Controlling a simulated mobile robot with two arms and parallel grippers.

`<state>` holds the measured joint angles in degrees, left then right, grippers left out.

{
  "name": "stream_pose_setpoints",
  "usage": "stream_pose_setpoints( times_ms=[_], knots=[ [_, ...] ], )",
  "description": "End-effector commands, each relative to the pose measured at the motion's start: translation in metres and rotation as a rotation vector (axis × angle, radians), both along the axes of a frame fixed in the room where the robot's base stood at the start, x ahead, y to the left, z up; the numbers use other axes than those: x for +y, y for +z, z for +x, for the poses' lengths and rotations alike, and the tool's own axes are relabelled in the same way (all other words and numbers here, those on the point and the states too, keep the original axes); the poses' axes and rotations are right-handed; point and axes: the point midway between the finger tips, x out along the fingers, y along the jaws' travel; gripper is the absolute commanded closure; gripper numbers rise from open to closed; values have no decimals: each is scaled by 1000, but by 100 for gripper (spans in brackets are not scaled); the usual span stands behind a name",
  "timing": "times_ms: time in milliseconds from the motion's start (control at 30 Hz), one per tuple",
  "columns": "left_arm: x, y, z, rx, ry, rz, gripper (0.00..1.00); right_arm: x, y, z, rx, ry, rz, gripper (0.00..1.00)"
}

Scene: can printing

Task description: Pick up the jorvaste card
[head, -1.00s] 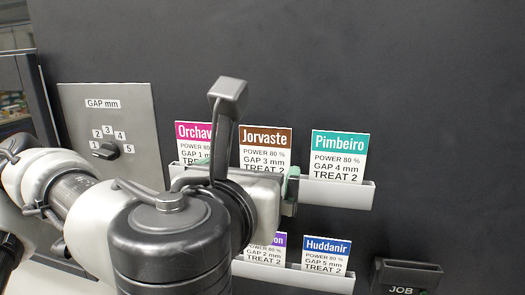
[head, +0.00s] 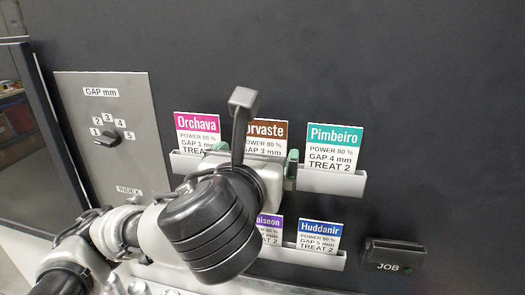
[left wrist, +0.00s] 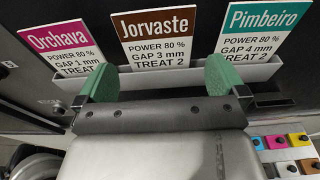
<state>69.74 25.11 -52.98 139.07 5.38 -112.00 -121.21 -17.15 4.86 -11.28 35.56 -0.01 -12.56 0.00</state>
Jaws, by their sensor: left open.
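The Jorvaste card (head: 269,137), with a brown header, stands in the upper rack (head: 330,182) between the Orchava card (head: 197,130) and the Pimbeiro card (head: 333,146). In the head view my left arm hides its left edge and lower part. In the left wrist view the Jorvaste card (left wrist: 158,38) shows almost whole and upright. My left gripper (head: 256,160) is open in front of the rack. In the left wrist view its green fingertips (left wrist: 160,77) stand apart, below and to either side of the card, with nothing between them. My right gripper is not in view.
A lower rack (head: 310,256) holds a partly hidden purple-headed card (head: 269,228) and the Huddanir card (head: 318,235). A JOB slot (head: 394,254) is at the lower right. A gap dial panel (head: 112,120) is at the left. Colored blocks (left wrist: 278,142) show at the lower right of the wrist view.

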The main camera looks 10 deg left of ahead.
Motion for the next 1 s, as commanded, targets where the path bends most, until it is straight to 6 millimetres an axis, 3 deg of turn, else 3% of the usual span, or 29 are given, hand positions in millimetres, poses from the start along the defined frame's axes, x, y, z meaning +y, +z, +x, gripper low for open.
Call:
stream_pose_setpoints(
  times_ms=[133,300,400,700,1000],
  knots=[
    [1,2,8,4,4,-1,0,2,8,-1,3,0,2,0],
    [3,3,35,7,5,2,0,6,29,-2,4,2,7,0],
    [3,-1,47,4,5,1,0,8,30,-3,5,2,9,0],
    [2,-4,53,0,1,0,0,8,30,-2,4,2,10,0],
    [2,-4,53,0,1,-1,39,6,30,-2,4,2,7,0]
  ],
)
